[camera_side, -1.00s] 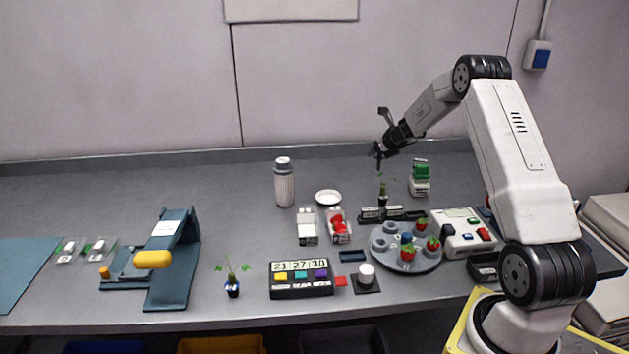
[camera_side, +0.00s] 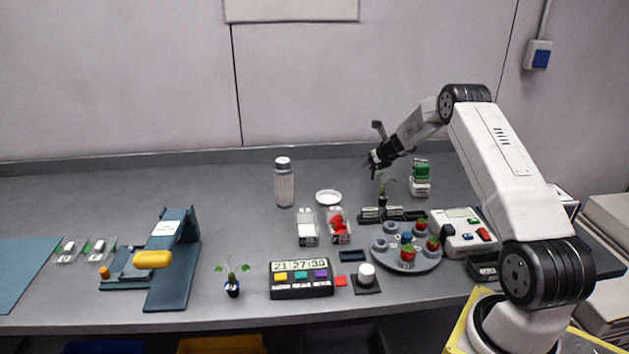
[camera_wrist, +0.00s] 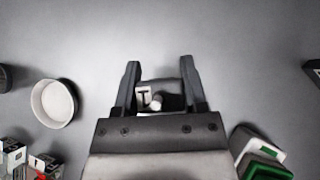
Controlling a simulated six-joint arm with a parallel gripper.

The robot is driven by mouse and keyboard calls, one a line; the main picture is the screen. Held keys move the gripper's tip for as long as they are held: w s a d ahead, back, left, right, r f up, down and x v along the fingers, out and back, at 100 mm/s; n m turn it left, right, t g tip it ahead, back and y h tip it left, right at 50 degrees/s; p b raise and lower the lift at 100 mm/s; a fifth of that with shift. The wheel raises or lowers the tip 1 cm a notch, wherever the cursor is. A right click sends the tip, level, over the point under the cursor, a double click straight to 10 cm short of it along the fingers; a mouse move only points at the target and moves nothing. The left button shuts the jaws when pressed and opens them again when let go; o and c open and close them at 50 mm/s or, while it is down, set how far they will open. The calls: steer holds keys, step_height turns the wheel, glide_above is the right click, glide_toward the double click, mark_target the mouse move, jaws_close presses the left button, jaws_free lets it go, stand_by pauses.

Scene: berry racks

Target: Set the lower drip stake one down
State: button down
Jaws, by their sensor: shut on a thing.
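My gripper (camera_side: 374,164) is above the back part of the bench, just behind and above a small seedling in a dark pot (camera_side: 382,199). In the wrist view my gripper (camera_wrist: 160,66) points at bare grey bench, with its two dark fingers on either side of a small dark piece. That piece, seemingly the drip stake (camera_wrist: 172,100), carries a white tag with a dark mark and a pale round end. Its lower part is hidden, and I cannot tell whether it touches anything.
A white dish (camera_side: 328,197) and a ribbed bottle (camera_side: 284,185) stand left of my gripper. A green-and-white device (camera_side: 420,180) stands at the right. A dark low rack (camera_side: 408,215) and a round grey tray (camera_side: 386,262) are in front. The back left bench is clear.

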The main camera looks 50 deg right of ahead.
steer(key=shift+f, duration=0.75)
steer(key=shift+f, duration=0.1)
steer(key=shift+c, duration=0.7)
jaws_free()
steer(key=shift+s+a+r, duration=0.1)
steer(key=shift+s+r, duration=0.25)
steer(key=shift+r, duration=0.15)
steer(key=v, duration=1.1)
steer(key=shift+a, duration=0.1)
